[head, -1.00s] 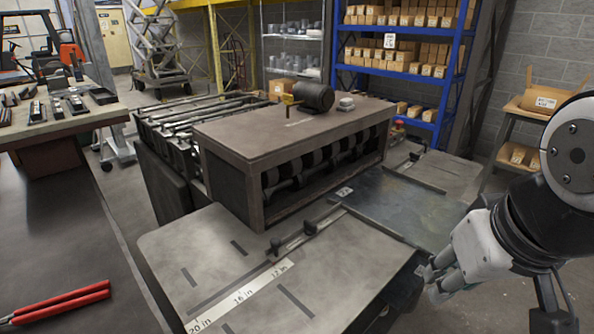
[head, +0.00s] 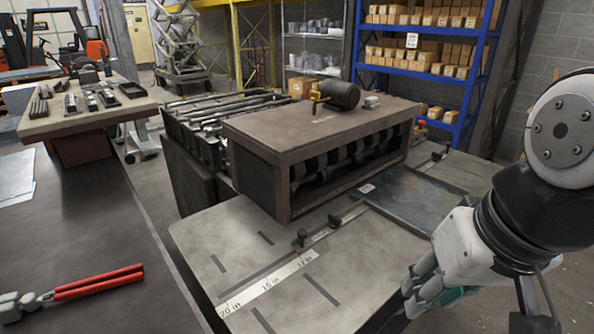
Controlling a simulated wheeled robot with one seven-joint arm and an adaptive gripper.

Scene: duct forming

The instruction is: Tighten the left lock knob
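Two small black knobs stand on the guide rail of the near metal table. The left one (head: 302,238) is nearest the printed inch scale (head: 268,286), and the other (head: 334,221) is a little up and right along the rail. My gripper (head: 410,296) is at the lower right, beside the table's right edge. It is well apart from both knobs and points left. Its two pale fingers look spread with nothing between them. A teal piece (head: 453,295) shows partly behind the gripper; I cannot tell what it is.
The forming machine (head: 310,140) with its rollers and a motor (head: 338,94) stands behind the rail. A dark bench (head: 90,240) at left holds red-handled snips (head: 98,283). The near metal table (head: 215,240) is mostly clear.

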